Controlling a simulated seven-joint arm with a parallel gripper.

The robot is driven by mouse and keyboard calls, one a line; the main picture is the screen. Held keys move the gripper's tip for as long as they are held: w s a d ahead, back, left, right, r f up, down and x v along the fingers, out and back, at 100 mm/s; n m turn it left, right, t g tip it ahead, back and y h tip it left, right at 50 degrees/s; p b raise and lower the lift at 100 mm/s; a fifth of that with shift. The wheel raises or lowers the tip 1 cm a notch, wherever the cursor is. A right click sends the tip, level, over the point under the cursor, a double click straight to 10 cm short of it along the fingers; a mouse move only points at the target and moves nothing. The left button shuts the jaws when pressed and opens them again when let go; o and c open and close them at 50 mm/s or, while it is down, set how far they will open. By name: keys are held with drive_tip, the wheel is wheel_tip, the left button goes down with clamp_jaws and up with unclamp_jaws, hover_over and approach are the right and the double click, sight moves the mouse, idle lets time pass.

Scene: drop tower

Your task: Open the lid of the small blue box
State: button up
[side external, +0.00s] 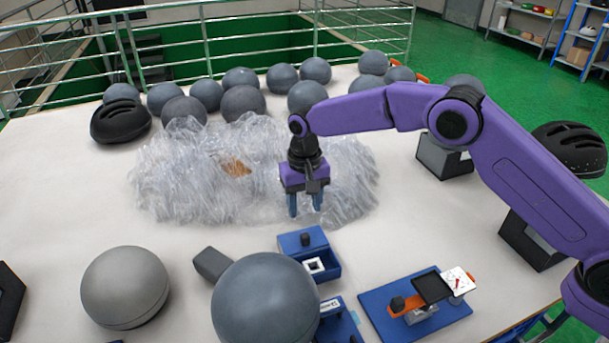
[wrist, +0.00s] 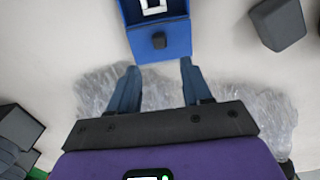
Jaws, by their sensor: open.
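The small blue box (side external: 326,274) stands on the table just in front of and below my gripper. Its blue lid (side external: 290,242) carries a black knob (side external: 305,239) and lies over the rear part. A white square frame (side external: 314,266) shows in the uncovered front part. In the wrist view the blue lid (wrist: 175,42) and knob (wrist: 158,40) are just beyond my fingertips. My gripper (side external: 305,205) is open and empty, pointing down above the table behind the box. Its blue fingers also show in the wrist view (wrist: 159,70), apart from the knob.
Crumpled clear plastic wrap (side external: 210,180) lies behind and around my gripper. A large grey ball (side external: 265,300) stands close in front, partly hiding another blue item (side external: 338,322). A dark block (side external: 212,263) is left of the box. A blue board (side external: 415,305) with parts lies right.

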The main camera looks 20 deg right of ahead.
wheel_tip(320, 180, up, 8)
drive_tip(key=shift+s, duration=0.1)
idle(0.7)
drive_tip(key=s+d+r+n, duration=0.3)
drive_tip(key=s+d, duration=0.2)
drive_tip(key=s, duration=0.5)
drive_tip(key=s+d+r+n, duration=0.4)
drive_tip(key=s+d, duration=0.2)
drive_tip(key=s, duration=0.4)
drive_tip(key=s+d+f+n, duration=0.2)
drive_tip(key=s+d, duration=0.6)
drive_tip(key=s, duration=0.1)
drive_tip(key=s+d+f+n, duration=0.1)
drive_tip(key=s+d+n, duration=0.2)
drive_tip(key=s+d, duration=0.5)
drive_tip(key=shift+s+d+f+n, duration=0.3)
drive_tip(key=shift+s+d+f, duration=0.1)
drive_tip(key=shift+s, duration=0.65)
